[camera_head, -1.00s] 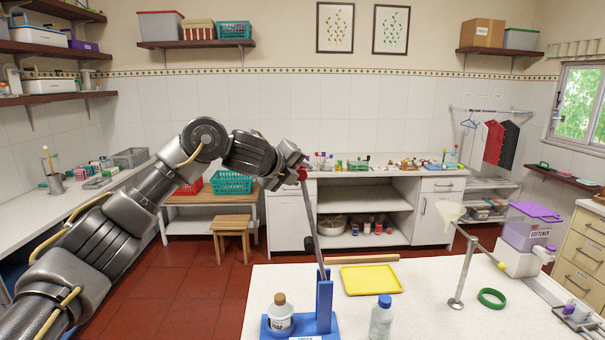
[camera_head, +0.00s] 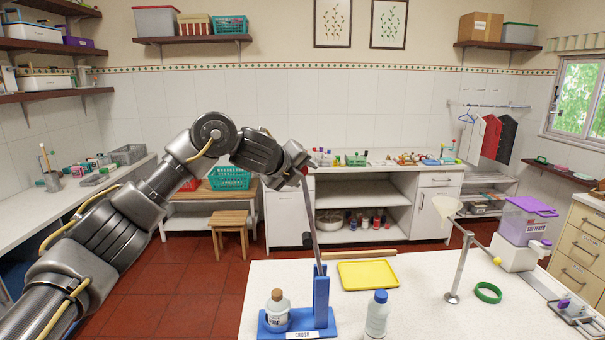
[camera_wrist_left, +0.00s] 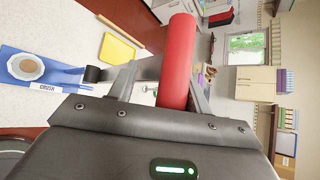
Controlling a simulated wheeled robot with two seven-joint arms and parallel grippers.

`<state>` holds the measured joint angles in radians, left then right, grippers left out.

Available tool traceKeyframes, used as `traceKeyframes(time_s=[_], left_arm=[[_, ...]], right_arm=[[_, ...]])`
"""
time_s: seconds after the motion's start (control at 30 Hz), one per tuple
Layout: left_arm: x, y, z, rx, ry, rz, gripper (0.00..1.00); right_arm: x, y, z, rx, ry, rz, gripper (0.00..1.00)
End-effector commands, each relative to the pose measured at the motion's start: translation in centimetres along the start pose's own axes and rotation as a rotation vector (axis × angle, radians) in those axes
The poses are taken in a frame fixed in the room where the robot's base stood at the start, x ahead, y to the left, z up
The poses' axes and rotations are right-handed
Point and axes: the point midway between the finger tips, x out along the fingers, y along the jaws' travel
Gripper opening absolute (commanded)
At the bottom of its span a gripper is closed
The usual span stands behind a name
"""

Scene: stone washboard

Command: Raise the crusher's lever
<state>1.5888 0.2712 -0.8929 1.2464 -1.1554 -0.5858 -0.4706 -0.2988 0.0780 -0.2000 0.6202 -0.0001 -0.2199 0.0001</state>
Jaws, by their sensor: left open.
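The blue crusher base (camera_head: 322,304) stands on the front white table with a "CRUSH" label. Its long dark lever (camera_head: 312,225) stands steeply upright, its top leaning slightly left. A red handle (camera_head: 304,171) is at the lever's top; it looms large in the left wrist view (camera_wrist_left: 178,62). My left gripper (camera_head: 305,163) is at the handle, open, with the red handle between its fingers. I cannot tell whether the fingers touch it. A corked jar (camera_head: 277,311) sits on the base's left part. My right gripper is not in view.
A yellow tray (camera_head: 367,274) and a clear bottle (camera_head: 377,315) are right of the crusher. A metal stand with a funnel (camera_head: 460,268), a green ring (camera_head: 488,292) and a purple-lidded softener box (camera_head: 526,222) are farther right.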

Motion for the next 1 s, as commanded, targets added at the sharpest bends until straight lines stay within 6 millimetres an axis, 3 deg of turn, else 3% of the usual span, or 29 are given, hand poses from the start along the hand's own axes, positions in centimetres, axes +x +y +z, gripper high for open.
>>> traceKeyframes(time_s=[0.33, 0.6, 0.8, 1.0], left_arm=[[-1.0, -0.1, 0.2, -0.001, -0.005, -0.006, 0.49], [-6.0, 0.2, 0.1, 0.001, -0.008, -0.006, 0.49], [-9.5, 0.0, 0.2, 0.002, -0.008, -0.005, 0.49], [-10.8, 0.0, 0.2, -0.001, -0.003, -0.002, 0.49]], right_arm=[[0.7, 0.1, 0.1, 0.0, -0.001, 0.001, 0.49], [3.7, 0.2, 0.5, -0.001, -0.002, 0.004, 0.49], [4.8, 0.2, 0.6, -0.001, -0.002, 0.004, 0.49], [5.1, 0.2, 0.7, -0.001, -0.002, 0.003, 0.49]])
